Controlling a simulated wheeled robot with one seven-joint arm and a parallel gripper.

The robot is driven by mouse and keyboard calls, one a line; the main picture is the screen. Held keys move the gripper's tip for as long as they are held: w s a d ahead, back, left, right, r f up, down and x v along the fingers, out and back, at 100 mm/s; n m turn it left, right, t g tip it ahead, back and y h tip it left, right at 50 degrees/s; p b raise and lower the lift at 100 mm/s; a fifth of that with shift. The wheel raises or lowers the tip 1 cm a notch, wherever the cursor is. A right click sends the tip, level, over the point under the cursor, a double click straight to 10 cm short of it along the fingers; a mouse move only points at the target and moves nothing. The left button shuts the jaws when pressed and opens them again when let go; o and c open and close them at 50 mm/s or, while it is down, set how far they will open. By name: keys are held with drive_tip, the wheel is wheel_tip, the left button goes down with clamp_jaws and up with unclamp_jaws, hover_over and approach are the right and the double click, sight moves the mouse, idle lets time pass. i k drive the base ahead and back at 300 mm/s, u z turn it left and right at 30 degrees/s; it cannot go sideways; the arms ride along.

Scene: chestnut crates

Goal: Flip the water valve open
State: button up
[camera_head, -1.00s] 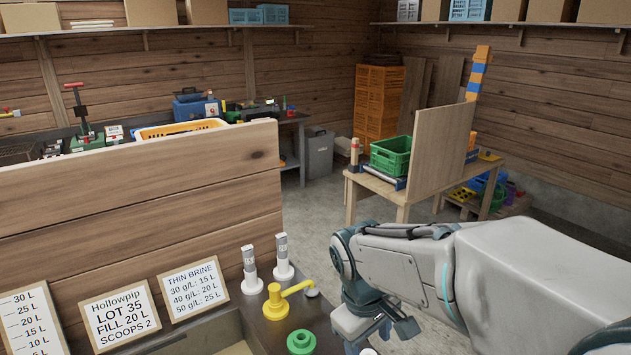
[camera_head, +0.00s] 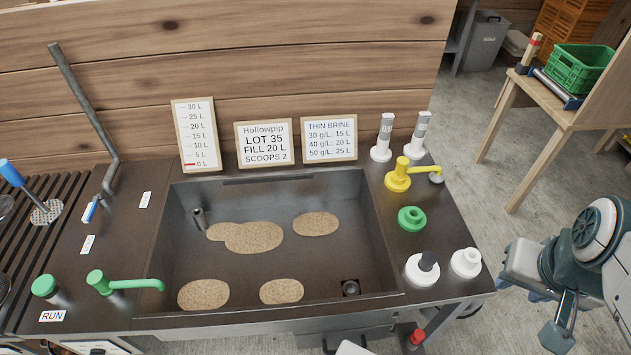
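A grey pipe (camera_head: 84,110) rises from the back left of the dark sink counter. A small lever with a blue grip (camera_head: 90,209) sits at its foot; it looks like the water valve, but I cannot read a label. The sink (camera_head: 270,185) has several patches of brown grain-like material on its floor and no visible water. My gripper (camera_head: 524,268) appears at the right, beyond the counter's right edge and far from the blue lever. Its fingers are not clear, so I cannot tell its opening. Nothing is seen held.
A yellow handle (camera_head: 398,178), green ring (camera_head: 411,218) and white pieces (camera_head: 422,270) crowd the right side. A level board (camera_head: 196,135) has its red mark at 0 L.

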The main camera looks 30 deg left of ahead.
sight(89, 210)
drive_tip(key=u, duration=1.8)
